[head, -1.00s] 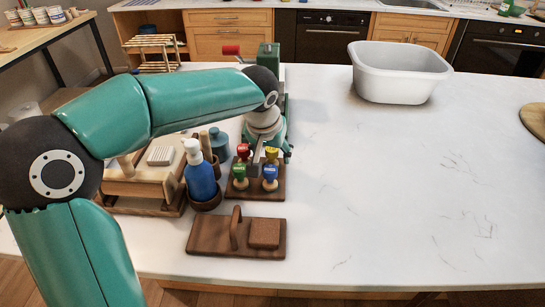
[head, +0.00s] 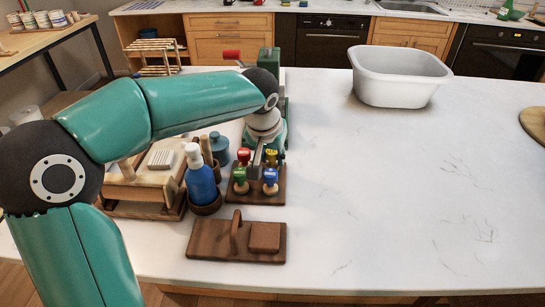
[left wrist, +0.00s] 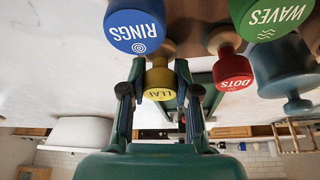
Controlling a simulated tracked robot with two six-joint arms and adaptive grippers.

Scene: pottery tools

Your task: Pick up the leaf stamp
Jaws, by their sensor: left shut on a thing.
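The leaf stamp, with a yellow head marked LEAF, shows in the left wrist view (left wrist: 160,83) between the two fingers of my left gripper (left wrist: 160,76). The gripper is shut on it. In the head view the yellow stamp (head: 271,155) is partly hidden by my left gripper (head: 263,160), which comes down from behind. The stamp appears to be still at its place in the wooden stamp rack (head: 259,196); a gap below it cannot be made out. My right gripper is not in view.
Close around it stand the red DOTS stamp (head: 243,155), the green WAVES stamp (head: 239,175) and the blue RINGS stamp (head: 270,175). A blue pump bottle (head: 201,185) is to the left and a wooden block tool (head: 211,240) in front. The table's right side is mostly clear, with a white tub (head: 398,80) behind.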

